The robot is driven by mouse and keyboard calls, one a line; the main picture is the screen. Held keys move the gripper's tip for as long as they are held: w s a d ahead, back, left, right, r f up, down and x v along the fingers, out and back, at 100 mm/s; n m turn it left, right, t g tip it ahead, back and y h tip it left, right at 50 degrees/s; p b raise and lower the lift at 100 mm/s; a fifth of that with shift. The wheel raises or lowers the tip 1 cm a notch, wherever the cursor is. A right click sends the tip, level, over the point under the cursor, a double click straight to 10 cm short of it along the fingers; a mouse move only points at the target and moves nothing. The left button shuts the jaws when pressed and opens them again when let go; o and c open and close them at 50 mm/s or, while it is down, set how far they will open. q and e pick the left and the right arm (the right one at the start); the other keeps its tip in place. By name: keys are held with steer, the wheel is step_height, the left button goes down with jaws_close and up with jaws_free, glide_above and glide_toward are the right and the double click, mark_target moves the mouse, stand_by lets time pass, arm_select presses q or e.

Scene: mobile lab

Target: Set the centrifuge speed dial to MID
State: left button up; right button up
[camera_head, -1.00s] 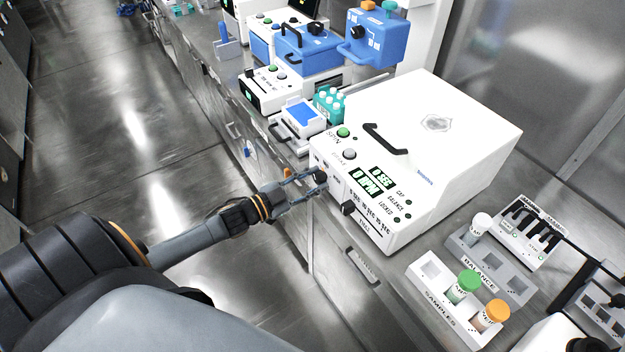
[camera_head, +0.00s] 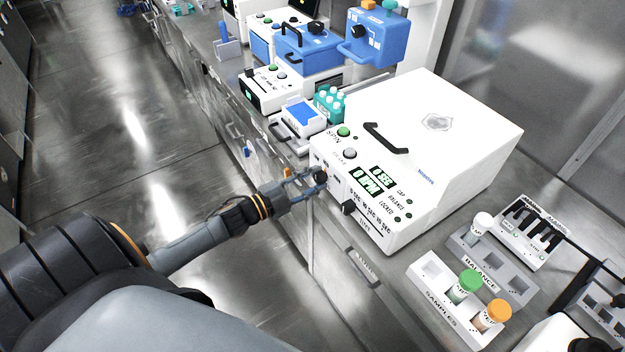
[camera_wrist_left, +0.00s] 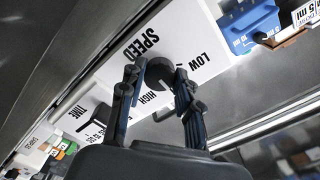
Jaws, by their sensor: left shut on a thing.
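The centrifuge (camera_head: 440,130) is a large white box with a black handle on its lid and a front panel with green displays. Its black speed dial (camera_head: 320,177) is at the left end of the front panel. In the left wrist view the dial (camera_wrist_left: 159,72) sits among the labels SPEED, LOW and HIGH; the MID label is not readable. My left gripper (camera_head: 313,183) is shut on the dial, one finger on each side, as the left wrist view (camera_wrist_left: 158,90) also shows. Which mark the dial points at I cannot tell. My right gripper is not in view.
A second black knob (camera_head: 348,208), for time, is on the same panel, close to my left gripper. Tube racks (camera_head: 460,300) stand to the right of the centrifuge. Blue and white devices (camera_head: 310,50) stand behind it. The floor aisle at left is clear.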

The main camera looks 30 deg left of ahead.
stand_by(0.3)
arm_select(q)
steer(key=o, duration=1.2)
steer(key=shift+c, duration=0.2)
steer(key=v, duration=1.2)
steer(key=shift+f, duration=0.1)
steer(key=s+f+n+g+y, duration=0.2)
steer(key=s+f+n, duration=0.15)
steer(key=f, duration=0.65)
steer(key=s+f+n+g+y, duration=0.3)
steer(key=s+f, duration=0.1)
steer(key=f, duration=0.7)
steer(key=s+f+n+g+y, duration=0.2)
steer(key=s+f+n, duration=0.2)
steer(key=f, duration=0.6)
steer(key=s+d+f+n+g, duration=0.1)
steer(key=s+d+f+g, duration=0.2)
steer(key=s, duration=0.4)
steer(key=s+d+f+n+g, duration=0.1)
steer(key=s+d+f+g, duration=0.1)
steer(key=s+d+f, duration=0.4)
steer(key=s+d+f+n+g, duration=0.1)
steer(key=s+d+f+g, duration=0.2)
steer(key=s+f, duration=0.3)
steer(key=shift+s+d+g, duration=0.3)
steer(key=shift+s+d, duration=0.5)
steer(key=shift+s, duration=0.35)
